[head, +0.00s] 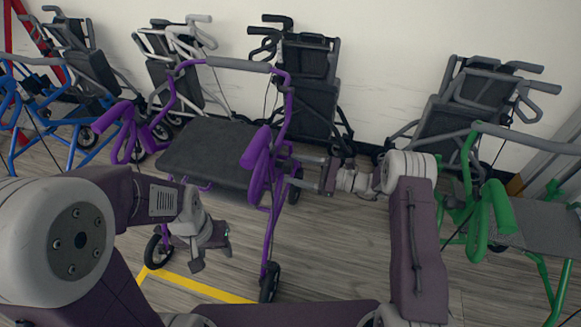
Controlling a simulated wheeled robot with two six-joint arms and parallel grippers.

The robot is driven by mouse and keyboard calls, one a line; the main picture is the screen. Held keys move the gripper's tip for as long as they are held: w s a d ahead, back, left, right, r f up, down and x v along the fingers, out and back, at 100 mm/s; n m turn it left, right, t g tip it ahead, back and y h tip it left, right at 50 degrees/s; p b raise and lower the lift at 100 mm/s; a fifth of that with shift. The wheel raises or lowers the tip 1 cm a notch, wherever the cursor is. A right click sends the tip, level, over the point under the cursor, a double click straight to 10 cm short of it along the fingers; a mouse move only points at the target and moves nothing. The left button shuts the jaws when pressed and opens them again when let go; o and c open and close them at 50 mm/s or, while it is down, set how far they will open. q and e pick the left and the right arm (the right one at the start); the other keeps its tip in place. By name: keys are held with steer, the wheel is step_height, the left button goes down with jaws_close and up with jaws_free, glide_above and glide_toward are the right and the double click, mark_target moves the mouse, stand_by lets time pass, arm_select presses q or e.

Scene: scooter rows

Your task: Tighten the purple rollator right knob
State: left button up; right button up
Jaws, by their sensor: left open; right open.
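The purple rollator (281,107) stands open in the middle of the head view, with a dark seat, a grey backrest bar and purple hand grips. Its right side frame runs down to a dark front wheel. I cannot make out the right knob; it is too small or hidden by the frame or grip. My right gripper (306,173) is open and points left, its fingertips close to the right side frame at about seat height. I cannot tell whether they touch it. My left gripper (212,254) is open, low, in front of the seat, and appears empty.
A green rollator (491,211) stands at the right and a blue rollator (78,122) at the left. Folded grey and black rollators (306,91) line the white wall. A yellow line (200,287) marks the wooden floor, which is bare right of the purple frame.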

steer(key=p+v, duration=0.1)
steer(key=v, duration=0.6)
steer(key=shift+r, duration=0.1)
